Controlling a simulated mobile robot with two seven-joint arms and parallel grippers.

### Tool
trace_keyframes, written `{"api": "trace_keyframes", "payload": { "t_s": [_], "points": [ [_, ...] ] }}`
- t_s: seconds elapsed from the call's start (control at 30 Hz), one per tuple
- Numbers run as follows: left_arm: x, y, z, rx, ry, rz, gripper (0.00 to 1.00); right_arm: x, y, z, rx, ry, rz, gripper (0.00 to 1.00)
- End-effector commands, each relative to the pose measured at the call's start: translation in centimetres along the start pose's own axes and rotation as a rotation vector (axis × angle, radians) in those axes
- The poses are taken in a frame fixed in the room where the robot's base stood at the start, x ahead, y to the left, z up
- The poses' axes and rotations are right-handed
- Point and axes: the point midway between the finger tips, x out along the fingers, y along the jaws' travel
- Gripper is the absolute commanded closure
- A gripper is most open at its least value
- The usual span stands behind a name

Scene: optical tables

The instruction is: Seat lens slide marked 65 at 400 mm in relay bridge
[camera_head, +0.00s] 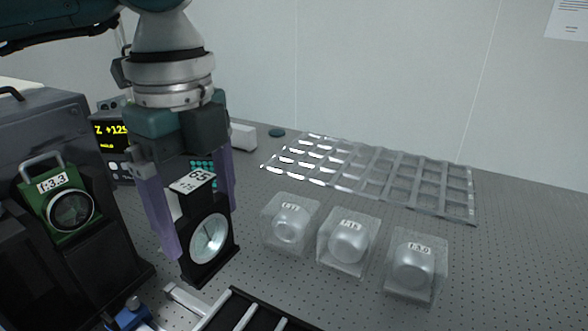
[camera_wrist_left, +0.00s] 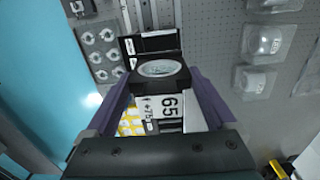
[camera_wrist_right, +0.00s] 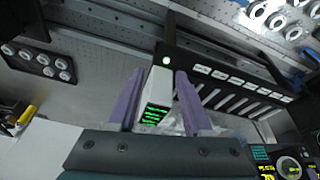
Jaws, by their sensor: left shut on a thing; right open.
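The black lens slide marked 65 (camera_head: 207,240) has a white label on top and a round pale lens in its face. My left gripper (camera_head: 202,215) is shut on it, one purple finger on each side, holding it upright. In the left wrist view the slide (camera_wrist_left: 165,105) shows its 65 and +75 label and its lens. A black slotted frame (camera_head: 250,312) is cut off at the bottom of the head view; I cannot tell whether it is the relay bridge. My right gripper (camera_wrist_right: 160,80) is open, with a white block with green text (camera_wrist_right: 158,97) showing between its fingers.
Three clear boxes with lenses (camera_head: 346,243) stand right of the held slide. A clear compartment tray (camera_head: 385,175) lies behind them. A dark housing with a green slide marked f:3.3 (camera_head: 70,208) stands at left. The right wrist view shows a black rack with several white labels (camera_wrist_right: 235,78).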

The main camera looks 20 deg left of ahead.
Motion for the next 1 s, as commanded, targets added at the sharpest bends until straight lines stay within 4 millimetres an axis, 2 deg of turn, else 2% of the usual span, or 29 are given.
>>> {"api": "trace_keyframes", "payload": {
  "t_s": [0.1,1.0],
  "points": [
    [1.5,0.0,0.0,0.000,0.000,0.000,0.79,1.2,-0.1,0.4,0.001,0.000,-0.001,0.50],
    [9.4,0.0,0.0,0.000,0.000,0.000,0.79,7.3,-0.4,2.4,0.002,0.000,-0.003,0.50]
  ]
}}
